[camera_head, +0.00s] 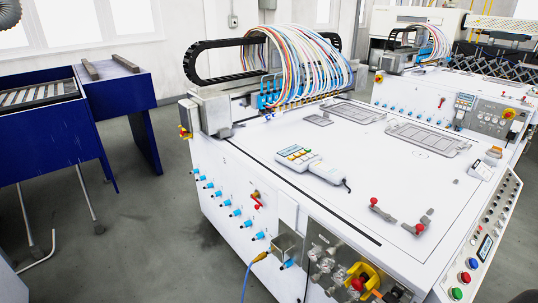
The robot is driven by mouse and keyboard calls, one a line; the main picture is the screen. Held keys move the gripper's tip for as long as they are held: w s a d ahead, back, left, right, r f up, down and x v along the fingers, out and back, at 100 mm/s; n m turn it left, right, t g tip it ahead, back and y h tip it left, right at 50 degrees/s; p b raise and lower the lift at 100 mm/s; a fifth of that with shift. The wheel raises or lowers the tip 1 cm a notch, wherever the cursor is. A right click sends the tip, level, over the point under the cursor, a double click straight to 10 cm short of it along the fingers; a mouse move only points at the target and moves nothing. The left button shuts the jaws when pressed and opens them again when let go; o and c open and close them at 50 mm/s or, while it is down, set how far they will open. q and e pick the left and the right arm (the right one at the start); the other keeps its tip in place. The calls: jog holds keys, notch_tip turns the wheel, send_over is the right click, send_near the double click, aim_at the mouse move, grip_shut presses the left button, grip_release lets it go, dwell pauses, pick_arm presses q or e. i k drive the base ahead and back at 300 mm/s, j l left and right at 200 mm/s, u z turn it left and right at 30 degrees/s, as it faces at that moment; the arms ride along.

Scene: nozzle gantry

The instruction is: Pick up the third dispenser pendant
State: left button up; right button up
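A white pendant (310,165) with orange, yellow and blue buttons lies flat on the white machine top, with a short dark cable at its right end. A similar pendant (463,105) sits upright on the second machine behind, at the right. A smaller handheld unit (482,170) with a dark display lies near the right edge of the front machine. I cannot tell from any readable label which one is the third dispenser pendant. Neither of my grippers can be made out in the head view.
The front machine top (375,165) carries flat grey plates (430,139) and red-knobbed clamps (412,229). A gantry with many coloured hoses (300,60) stands along its back. Buttons line its right panel (480,245). Blue-sided tables (45,135) stand left, with open floor between.

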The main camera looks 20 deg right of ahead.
aim_at(314, 164)
jog(key=i+u, duration=0.4)
jog(key=i, duration=0.9)
jog(key=i+z, duration=0.25)
jog(key=i, duration=0.9)
jog(key=z, duration=3.7)
